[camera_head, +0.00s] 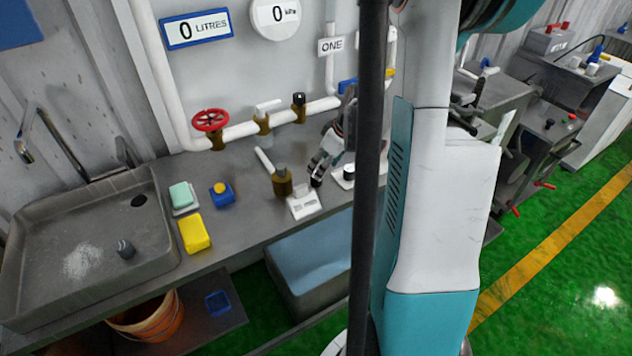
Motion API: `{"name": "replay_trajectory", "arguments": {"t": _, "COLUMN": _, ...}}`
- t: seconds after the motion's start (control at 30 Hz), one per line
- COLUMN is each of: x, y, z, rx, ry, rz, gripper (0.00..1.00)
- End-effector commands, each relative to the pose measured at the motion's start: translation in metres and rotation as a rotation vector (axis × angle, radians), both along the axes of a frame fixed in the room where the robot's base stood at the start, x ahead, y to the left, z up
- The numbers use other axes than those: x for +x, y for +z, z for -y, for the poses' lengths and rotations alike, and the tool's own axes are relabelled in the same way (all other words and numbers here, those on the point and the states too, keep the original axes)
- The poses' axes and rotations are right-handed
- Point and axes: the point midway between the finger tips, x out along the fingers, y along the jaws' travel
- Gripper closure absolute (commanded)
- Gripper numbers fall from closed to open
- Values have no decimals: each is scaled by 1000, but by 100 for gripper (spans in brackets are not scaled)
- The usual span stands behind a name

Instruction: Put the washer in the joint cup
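My gripper (320,172) is over the counter, near the middle of the view, with its fingers pointing down. The fingers are small and partly dark here, so I cannot tell whether they are open or hold anything. A brass fitting (282,182) with a white lever stands just left of my gripper; it may be the joint with its cup. A small white holder (304,203) lies below it, close to the fingertips. A white-based piece with a dark round top (348,173) is right of the fingers. I cannot make out the washer.
White pipes with a red handwheel (209,120) and other valves run along the wall behind. A sink (85,245), a yellow sponge (194,233), green soap (182,195) and a blue-yellow box (221,192) are at left. My column and a dark pole block the right of the counter.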

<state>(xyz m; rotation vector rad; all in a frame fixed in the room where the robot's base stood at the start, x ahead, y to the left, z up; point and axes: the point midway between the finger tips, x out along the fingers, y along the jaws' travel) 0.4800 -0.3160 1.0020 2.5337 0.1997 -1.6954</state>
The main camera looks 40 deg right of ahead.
Motion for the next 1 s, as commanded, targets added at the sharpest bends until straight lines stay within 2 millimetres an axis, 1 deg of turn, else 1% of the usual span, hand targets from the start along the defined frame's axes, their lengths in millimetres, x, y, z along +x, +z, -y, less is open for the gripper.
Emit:
{"name": "replay_trajectory", "arguments": {"t": 0.17, "x": 4, "y": -9, "z": 0, "rx": 0, "ry": 1, "rz": 0, "gripper": 46}}
{"name": "replay_trajectory", "arguments": {"t": 0.4, "x": 19, "y": -39, "z": -1, "rx": -1, "ry": 2, "rz": 1, "gripper": 46}}
{"name": "replay_trajectory", "arguments": {"t": 0.5, "x": 23, "y": -48, "z": -2, "rx": 0, "ry": 1, "rz": 2, "gripper": 46}}
{"name": "replay_trajectory", "arguments": {"t": 0.73, "x": 24, "y": -48, "z": -2, "rx": -1, "ry": 0, "rz": 1, "gripper": 46}}
{"name": "replay_trajectory", "arguments": {"t": 0.77, "x": 24, "y": -48, "z": -2, "rx": 0, "ry": 0, "rz": 1, "gripper": 50}}
{"name": "replay_trajectory", "arguments": {"t": 0.8, "x": 24, "y": -48, "z": -2, "rx": 0, "ry": 0, "rz": 1, "gripper": 60}}
{"name": "replay_trajectory", "arguments": {"t": 0.87, "x": 24, "y": -48, "z": -2, "rx": 0, "ry": 0, "rz": 1, "gripper": 73}}
{"name": "replay_trajectory", "arguments": {"t": 0.9, "x": 24, "y": -48, "z": -2, "rx": 0, "ry": 0, "rz": 1, "gripper": 82}}
{"name": "replay_trajectory", "arguments": {"t": 0.93, "x": 24, "y": -48, "z": -2, "rx": 0, "ry": 0, "rz": 1, "gripper": 89}}
{"name": "replay_trajectory", "arguments": {"t": 1.0, "x": 24, "y": -48, "z": -2, "rx": 0, "ry": 0, "rz": 1, "gripper": 90}}
